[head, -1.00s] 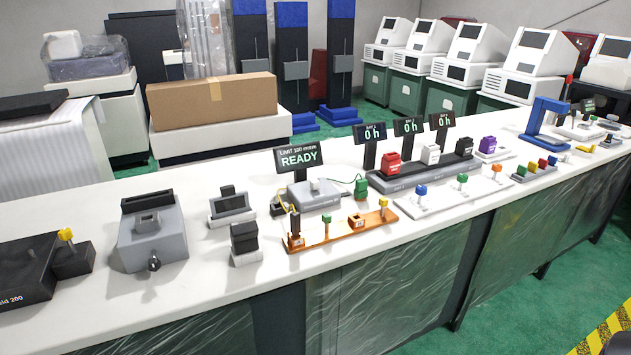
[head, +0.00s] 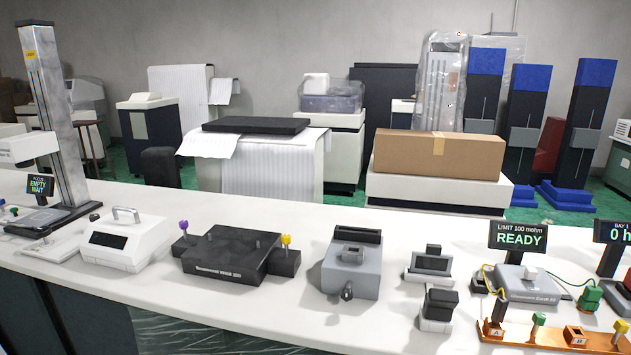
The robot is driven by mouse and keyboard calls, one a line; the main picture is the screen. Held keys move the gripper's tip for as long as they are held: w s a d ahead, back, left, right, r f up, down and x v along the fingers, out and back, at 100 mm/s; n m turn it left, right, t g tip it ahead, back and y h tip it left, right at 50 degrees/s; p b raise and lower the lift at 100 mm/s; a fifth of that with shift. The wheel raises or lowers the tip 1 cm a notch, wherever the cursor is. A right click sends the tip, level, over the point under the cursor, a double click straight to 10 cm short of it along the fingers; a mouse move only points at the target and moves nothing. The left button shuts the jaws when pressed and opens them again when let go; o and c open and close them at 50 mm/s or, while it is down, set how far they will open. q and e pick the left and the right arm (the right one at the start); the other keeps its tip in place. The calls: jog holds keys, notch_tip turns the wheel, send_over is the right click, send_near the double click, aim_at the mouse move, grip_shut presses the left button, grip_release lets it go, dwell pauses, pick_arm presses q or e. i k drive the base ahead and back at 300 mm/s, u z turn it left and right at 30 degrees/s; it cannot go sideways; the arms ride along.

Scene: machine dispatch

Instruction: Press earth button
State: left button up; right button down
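The grey tester labelled Earth (head: 530,285) stands at the right of the bench in the head view, with a light knob or button (head: 531,271) on its top. Its black display (head: 518,237) reads "LIMIT 100 mohm READY". An orange strip (head: 545,334) in front carries small blocks, including ones marked A and B, and a green and a yellow plug. Yellow and green cables run at the tester's sides. Which part is the earth button I cannot tell for sure. Neither of my grippers is in view.
On the white bench (head: 225,305) stand a black box with purple and yellow knobs (head: 235,254), a grey device (head: 352,265), a white meter (head: 121,240), and small black-and-grey units (head: 438,310). A tall column stand (head: 55,110) with an "EMPTY WAIT" display is at left.

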aim_at(530, 273)
jog(key=z, duration=2.65)
jog(key=i, duration=1.6)
jog(key=u, duration=3.25)
